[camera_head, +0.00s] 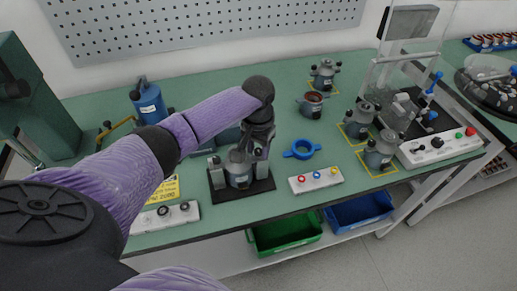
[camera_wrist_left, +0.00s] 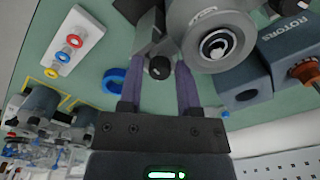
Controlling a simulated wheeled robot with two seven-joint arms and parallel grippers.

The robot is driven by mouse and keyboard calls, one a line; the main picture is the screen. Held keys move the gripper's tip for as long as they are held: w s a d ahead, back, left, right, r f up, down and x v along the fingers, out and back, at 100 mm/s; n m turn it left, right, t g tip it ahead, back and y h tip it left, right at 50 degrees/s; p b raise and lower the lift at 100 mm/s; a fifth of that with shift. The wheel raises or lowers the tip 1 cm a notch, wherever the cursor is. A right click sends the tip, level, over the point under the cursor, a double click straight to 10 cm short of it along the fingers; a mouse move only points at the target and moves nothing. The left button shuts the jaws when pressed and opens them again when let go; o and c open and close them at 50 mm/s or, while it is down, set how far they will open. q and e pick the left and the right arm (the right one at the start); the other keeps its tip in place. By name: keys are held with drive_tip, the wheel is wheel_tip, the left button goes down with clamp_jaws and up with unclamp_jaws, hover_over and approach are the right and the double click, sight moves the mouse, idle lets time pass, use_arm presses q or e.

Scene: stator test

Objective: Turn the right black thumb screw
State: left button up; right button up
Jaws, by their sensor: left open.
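A grey stator housing (camera_head: 238,176) sits in a black-based fixture (camera_head: 222,198) at the front middle of the table. In the left wrist view the stator housing (camera_wrist_left: 215,42) shows its round face. A black thumb screw (camera_wrist_left: 160,68) stands beside it on a grey block. My left gripper (camera_head: 257,152) is over the right side of the fixture, pointing down. In the left wrist view its two purple fingers (camera_wrist_left: 162,78) are open, one on each side of the thumb screw; contact cannot be told. The right thumb screw is hard to make out in the head view. My right gripper is not in view.
A blue ring tool (camera_head: 302,149) and a white panel with coloured rings (camera_head: 316,180) lie to the right. A white panel with dark knobs (camera_head: 165,216) is at left front. Grey motors (camera_head: 359,121) stand further right. A blue block marked ROTORS (camera_wrist_left: 292,45) is near the gripper.

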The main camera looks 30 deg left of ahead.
use_arm(q)
clamp_jaws()
idle(0.3)
